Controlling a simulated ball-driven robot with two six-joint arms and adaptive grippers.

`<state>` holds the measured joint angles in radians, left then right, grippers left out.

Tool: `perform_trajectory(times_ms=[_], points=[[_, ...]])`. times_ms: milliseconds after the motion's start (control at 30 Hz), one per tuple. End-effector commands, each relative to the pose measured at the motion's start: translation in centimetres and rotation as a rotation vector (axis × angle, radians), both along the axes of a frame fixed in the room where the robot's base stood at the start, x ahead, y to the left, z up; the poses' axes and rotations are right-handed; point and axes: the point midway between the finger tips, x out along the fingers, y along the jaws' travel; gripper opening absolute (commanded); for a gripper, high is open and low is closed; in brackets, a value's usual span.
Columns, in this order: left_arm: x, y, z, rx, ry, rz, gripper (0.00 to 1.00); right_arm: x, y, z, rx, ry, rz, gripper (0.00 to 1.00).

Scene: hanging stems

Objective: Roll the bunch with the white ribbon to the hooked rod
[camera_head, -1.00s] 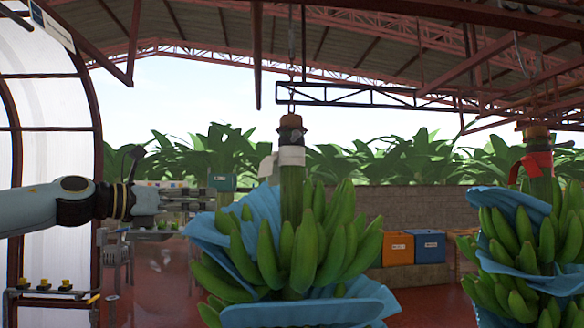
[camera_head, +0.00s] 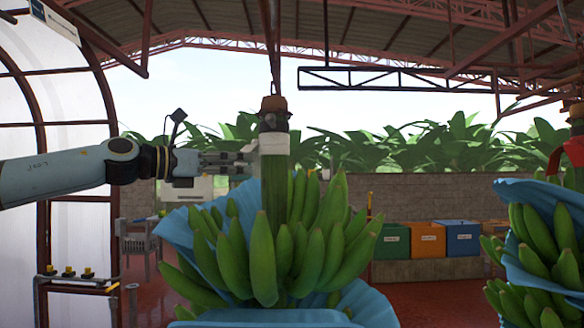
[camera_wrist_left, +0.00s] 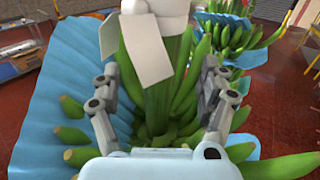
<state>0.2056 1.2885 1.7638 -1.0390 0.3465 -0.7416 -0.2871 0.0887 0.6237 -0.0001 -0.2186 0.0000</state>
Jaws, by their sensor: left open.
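The green banana bunch (camera_head: 275,245) with the white ribbon (camera_head: 273,144) hangs upright at the middle of the head view, with blue film around its sides. Its thick stem (camera_head: 274,190) is below the ribbon. My left gripper (camera_head: 244,160) reaches in from the left at ribbon height, its tips at the stem. In the left wrist view, the open fingers of the gripper (camera_wrist_left: 160,95) stand on both sides of the stem, with a gap on each side; the ribbon (camera_wrist_left: 150,58) hangs in front. My right gripper is not in view. I cannot make out a hooked rod.
A second bunch (camera_head: 545,235) with a red ribbon (camera_head: 570,152) hangs at the right edge. Green (camera_head: 391,241), orange (camera_head: 428,240) and blue (camera_head: 462,237) crates stand by the back wall. Red floor is open behind the bunches.

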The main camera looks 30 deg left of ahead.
Motion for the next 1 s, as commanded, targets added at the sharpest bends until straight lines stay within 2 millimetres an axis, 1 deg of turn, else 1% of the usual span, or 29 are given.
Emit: perform_trajectory(times_ms=[133,300,367,500,667,800,1000], points=[[0.6,-0.2,0.5,-0.006,-0.007,-0.003,0.78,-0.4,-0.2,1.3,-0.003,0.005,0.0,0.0],[2.1,-1.0,0.7,-0.009,-0.006,-0.003,0.78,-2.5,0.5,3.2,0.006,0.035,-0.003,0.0],[2.8,-1.4,0.7,-0.011,-0.004,-0.001,0.78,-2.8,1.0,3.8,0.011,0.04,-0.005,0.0],[4.8,-2.3,0.6,-0.011,-0.003,-0.002,0.78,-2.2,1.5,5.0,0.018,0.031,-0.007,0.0],[7.1,-3.4,0.4,-0.009,-0.001,-0.001,0.78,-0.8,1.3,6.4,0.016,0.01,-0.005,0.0],[8.8,-4.0,0.3,-0.006,-0.002,0.0,0.78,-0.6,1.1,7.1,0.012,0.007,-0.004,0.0],[9.7,-4.5,0.0,-0.002,0.001,-0.001,0.78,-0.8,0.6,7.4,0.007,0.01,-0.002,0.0]])
